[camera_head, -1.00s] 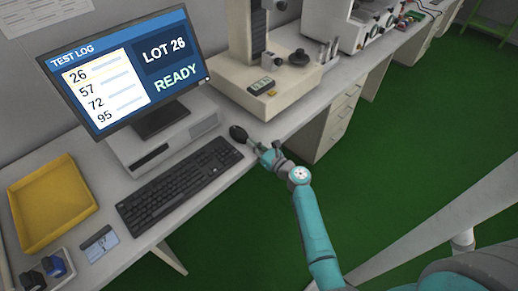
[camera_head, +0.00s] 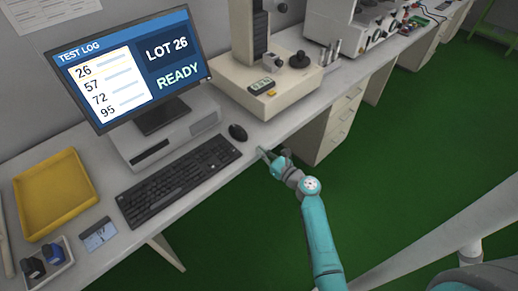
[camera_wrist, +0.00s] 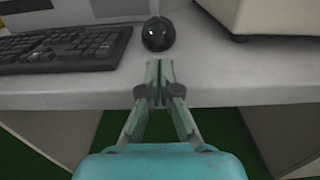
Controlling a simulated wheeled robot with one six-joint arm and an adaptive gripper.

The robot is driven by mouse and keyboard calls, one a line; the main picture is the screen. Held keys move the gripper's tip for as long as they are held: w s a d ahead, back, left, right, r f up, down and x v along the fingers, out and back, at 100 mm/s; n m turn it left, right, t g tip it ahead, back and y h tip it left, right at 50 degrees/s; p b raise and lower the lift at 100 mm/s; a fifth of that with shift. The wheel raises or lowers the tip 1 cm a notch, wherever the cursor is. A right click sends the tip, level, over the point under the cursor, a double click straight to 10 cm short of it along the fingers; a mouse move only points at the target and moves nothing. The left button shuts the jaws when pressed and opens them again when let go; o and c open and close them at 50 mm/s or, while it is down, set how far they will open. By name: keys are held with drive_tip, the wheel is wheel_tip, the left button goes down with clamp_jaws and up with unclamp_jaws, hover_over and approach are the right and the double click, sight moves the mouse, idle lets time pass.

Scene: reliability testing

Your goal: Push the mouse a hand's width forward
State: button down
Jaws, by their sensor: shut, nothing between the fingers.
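The black mouse (camera_head: 238,132) lies on the bench top just right of the keyboard. In the wrist view the mouse (camera_wrist: 158,34) sits straight beyond my fingertips, with a strip of bare bench between them. My gripper (camera_head: 264,152) is at the front edge of the bench, apart from the mouse and on its near side. In the wrist view its fingers (camera_wrist: 159,70) are together with nothing between them.
The black keyboard (camera_head: 180,180) lies left of the mouse. The beige base of a test instrument (camera_head: 290,101) stands to the right and behind. The monitor (camera_head: 130,68) stands on a grey box (camera_head: 130,144). A yellow tray (camera_head: 20,222) is far left.

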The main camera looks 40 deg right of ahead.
drive_tip(key=s, duration=0.8)
drive_tip(key=shift+d, duration=0.2)
